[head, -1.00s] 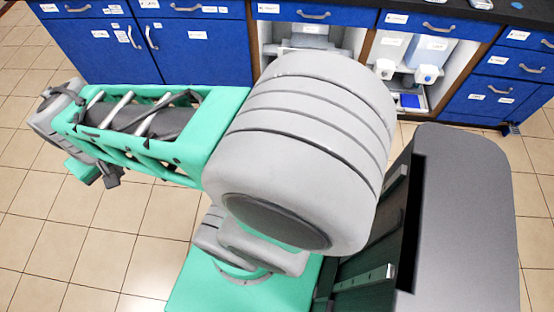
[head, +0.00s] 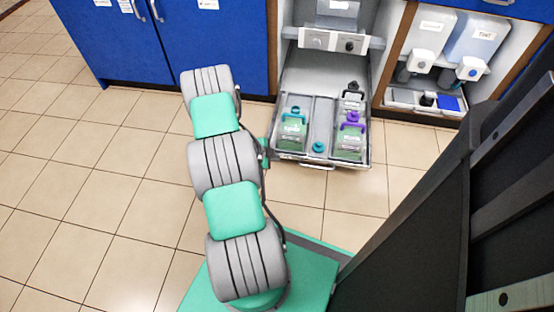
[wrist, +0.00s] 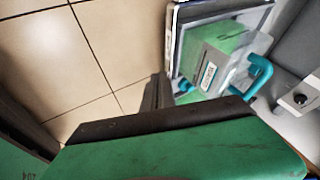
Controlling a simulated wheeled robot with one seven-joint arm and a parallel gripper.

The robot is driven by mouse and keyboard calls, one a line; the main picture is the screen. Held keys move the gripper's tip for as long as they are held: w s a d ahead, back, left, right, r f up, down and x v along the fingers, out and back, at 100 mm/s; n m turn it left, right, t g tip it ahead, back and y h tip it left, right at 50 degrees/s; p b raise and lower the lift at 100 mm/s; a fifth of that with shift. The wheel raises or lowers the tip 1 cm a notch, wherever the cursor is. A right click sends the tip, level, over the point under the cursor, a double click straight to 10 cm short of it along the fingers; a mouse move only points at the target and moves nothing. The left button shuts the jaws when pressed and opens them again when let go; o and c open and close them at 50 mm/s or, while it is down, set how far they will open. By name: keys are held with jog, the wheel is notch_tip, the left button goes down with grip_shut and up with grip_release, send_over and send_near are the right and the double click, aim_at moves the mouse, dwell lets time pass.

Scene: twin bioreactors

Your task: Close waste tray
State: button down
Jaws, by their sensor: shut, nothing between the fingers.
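The waste tray (head: 322,160) is pulled out of the open cabinet bay, low over the floor, its handle side toward me. It holds green-filled bottles, one with a teal cap and handle (head: 292,130) and one with a purple cap (head: 350,138). The wrist view shows the tray's rim (wrist: 173,45) and the teal-handled bottle (wrist: 212,60) close by. My gripper (wrist: 157,92) is shut and empty, beside the tray's left side. In the head view my arm hides most of it. I cannot tell whether it touches the tray.
Blue cabinets (head: 205,50) stand left of the bay. Above the tray is a grey unit with knobs (head: 332,42). A dark panel fills the right foreground. Tiled floor (head: 110,180) is clear at left.

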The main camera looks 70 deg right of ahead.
aim_at(289, 154)
jog(key=b+x, duration=0.1)
jog(key=x, duration=0.2)
jog(key=d+b+x, duration=0.1)
jog(key=b+x, duration=0.1)
jog(key=x, duration=0.1)
jog(key=w+b+x, duration=0.1)
jog(key=x, duration=0.2)
jog(key=shift+s+d+r, duration=0.1)
jog(key=shift+s+d, duration=0.05)
jog(key=shift+d, duration=0.35)
jog(key=shift+d+r+b, duration=0.25)
jog(key=shift+d+b, duration=0.15)
jog(key=shift+d, duration=0.3)
